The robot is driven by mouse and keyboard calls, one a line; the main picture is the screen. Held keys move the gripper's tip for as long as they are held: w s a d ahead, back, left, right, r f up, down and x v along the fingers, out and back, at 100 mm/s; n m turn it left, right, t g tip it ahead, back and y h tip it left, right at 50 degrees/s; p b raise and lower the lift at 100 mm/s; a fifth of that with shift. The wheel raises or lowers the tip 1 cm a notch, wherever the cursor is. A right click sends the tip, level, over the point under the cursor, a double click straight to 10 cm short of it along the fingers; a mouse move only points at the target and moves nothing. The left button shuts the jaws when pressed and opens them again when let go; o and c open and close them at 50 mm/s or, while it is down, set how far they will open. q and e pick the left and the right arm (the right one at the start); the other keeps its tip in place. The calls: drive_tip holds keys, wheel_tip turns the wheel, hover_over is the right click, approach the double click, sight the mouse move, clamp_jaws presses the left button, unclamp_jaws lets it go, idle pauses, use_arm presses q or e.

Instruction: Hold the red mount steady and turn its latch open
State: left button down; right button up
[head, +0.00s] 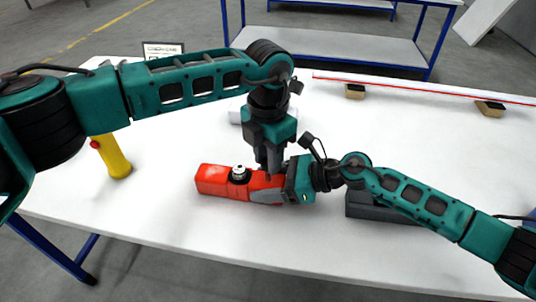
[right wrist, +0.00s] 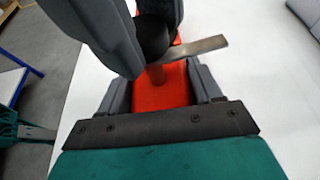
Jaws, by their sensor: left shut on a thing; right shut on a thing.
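The red mount (head: 215,180) lies on the white table, with a black and white round fitting (head: 239,173) on top. My right gripper (head: 268,196) comes in from the right, shut on the mount's right end; in the right wrist view its fingers flank the red body (right wrist: 160,92). My left gripper (head: 270,163) points down over that same end. In the right wrist view its grey fingers close around the latch's black round part (right wrist: 154,40). The latch's flat metal lever (right wrist: 205,47) sticks out to the right between them. The head view hides the latch behind my left gripper.
A yellow object with a red button (head: 112,157) stands at the left. A dark grey block (head: 375,208) lies under my right arm. A red-striped rail (head: 430,89) on wooden blocks (head: 355,91) runs along the back right. The table (head: 300,245) in front is clear.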

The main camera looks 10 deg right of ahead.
use_arm(q)
drive_tip(key=shift+m, duration=0.7)
use_arm(e)
drive_tip(key=shift+d, duration=0.1)
use_arm(q)
drive_tip(key=c, duration=0.8)
unclamp_jaws()
drive_tip(key=shift+r, duration=0.1)
wheel_tip(320, 180, up, 12)
drive_tip(key=shift+f, duration=0.1)
